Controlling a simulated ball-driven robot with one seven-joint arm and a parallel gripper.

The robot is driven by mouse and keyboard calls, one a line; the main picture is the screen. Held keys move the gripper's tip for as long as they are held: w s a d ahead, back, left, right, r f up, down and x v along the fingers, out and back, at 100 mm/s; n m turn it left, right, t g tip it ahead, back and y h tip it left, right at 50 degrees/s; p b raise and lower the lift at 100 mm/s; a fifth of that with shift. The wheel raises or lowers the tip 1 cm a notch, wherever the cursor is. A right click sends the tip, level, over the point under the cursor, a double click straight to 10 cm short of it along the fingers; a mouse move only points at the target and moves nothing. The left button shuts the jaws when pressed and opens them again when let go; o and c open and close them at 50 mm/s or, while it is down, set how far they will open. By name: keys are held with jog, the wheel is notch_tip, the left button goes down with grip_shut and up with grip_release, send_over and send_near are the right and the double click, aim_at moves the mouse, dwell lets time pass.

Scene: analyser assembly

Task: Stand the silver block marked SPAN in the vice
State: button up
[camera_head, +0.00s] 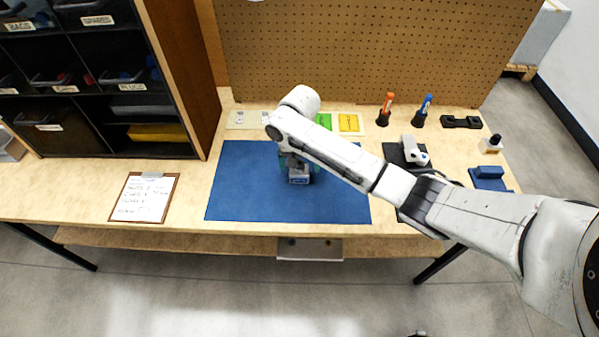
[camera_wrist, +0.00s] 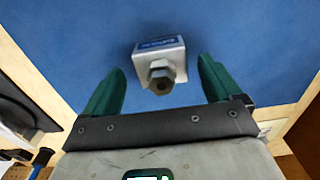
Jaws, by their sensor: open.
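A silver block (camera_wrist: 176,56) with a blue label on one side and a dark hex fitting lies on the blue mat (camera_wrist: 60,40). It also shows in the head view (camera_head: 299,179), partly under my arm. The label is too small to read. My gripper (camera_wrist: 162,66) is open, with its green fingers on either side of the block and a gap at each side. In the head view my gripper (camera_head: 296,163) is mostly hidden by my arm. A small blue object (camera_head: 489,178) at the right of the bench looks like the vice.
A black mat with a white device (camera_head: 414,151) stands between the blue mat and the vice, partly behind my arm. Orange (camera_head: 387,105) and blue (camera_head: 423,108) tools stand at the back. A clipboard (camera_head: 144,198) lies left. The blue mat's left part is clear.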

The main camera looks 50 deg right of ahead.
jog(key=shift+f, duration=1.55)
jog(key=shift+a, duration=0.1)
jog(key=c, duration=1.2)
jog(key=shift+w, duration=0.1)
jog(key=shift+c, duration=0.8)
jog(key=shift+r, duration=0.1)
jog(key=shift+r, duration=0.1)
